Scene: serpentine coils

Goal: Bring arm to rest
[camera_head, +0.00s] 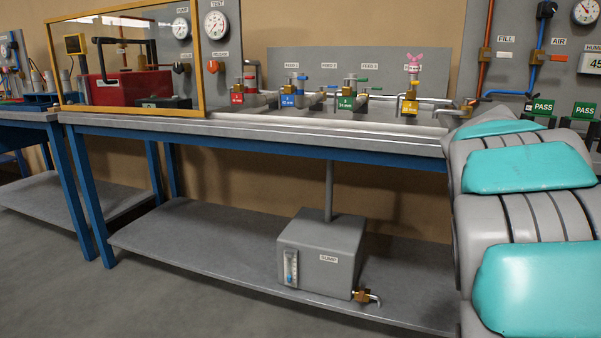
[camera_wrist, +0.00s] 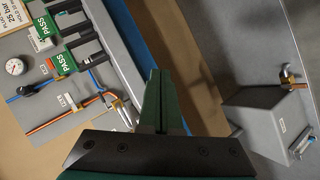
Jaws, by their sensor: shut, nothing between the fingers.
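My arm (camera_head: 525,170), grey with teal pads, fills the right side of the head view, in front of the bench's right end. My gripper is hidden there. In the wrist view my gripper (camera_wrist: 158,98) has its dark green fingers together and empty. It hangs over the bench's blue front edge, apart from the fittings on the left and the grey sump box on the right. No object touches the fingertips in view.
The long bench (camera_head: 280,134) carries valves with coloured tags (camera_head: 290,98) and a framed enclosure (camera_head: 125,60). A sump box (camera_head: 320,255) with a brass tap (camera_head: 363,296) stands on the lower shelf (camera_head: 200,250). Green PASS tags (camera_wrist: 57,63) lie left of my gripper. Floor (camera_head: 50,275) in front is clear.

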